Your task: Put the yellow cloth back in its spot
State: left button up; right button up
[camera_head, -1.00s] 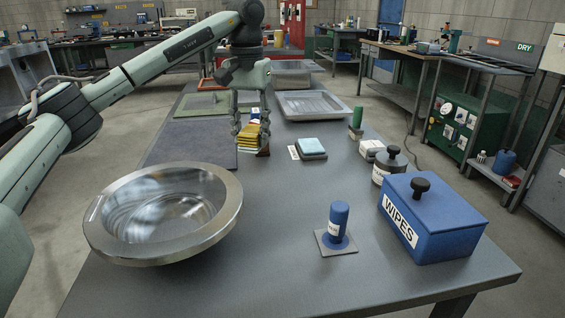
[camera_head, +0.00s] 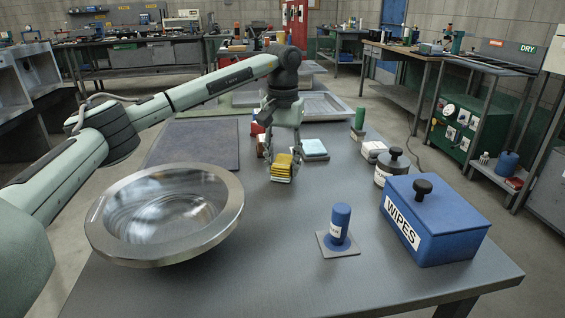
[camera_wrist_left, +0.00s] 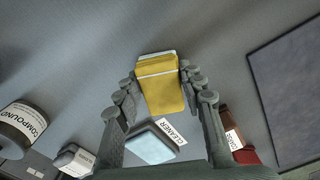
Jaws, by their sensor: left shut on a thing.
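The yellow cloth (camera_head: 282,168) is a folded stack, held between the fingers of my left gripper (camera_head: 281,165) a little above the grey table, in the middle of the head view. The cloth also shows in the left wrist view (camera_wrist_left: 160,84), between the two fingers, with a pale edge at its far end. A folded light blue cloth (camera_head: 314,147) lies on the table just right of my left gripper. My right gripper is not in view.
A metal bowl (camera_head: 101,232) stands at the front left, beside a dark mat (camera_head: 190,145). A blue WIPES box (camera_head: 440,222), a dark-lidded jar (camera_head: 391,167) and a blue bottle (camera_head: 340,222) stand on the right. The table's middle is clear.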

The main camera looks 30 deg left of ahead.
aim_at(283, 162)
pick_arm(q)
jog(key=shift+f, duration=0.1)
jog(key=o, duration=1.1)
jog(key=shift+r, duration=1.4)
notch_tip(283, 162, up, 10)
jog(key=shift+f, duration=0.25)
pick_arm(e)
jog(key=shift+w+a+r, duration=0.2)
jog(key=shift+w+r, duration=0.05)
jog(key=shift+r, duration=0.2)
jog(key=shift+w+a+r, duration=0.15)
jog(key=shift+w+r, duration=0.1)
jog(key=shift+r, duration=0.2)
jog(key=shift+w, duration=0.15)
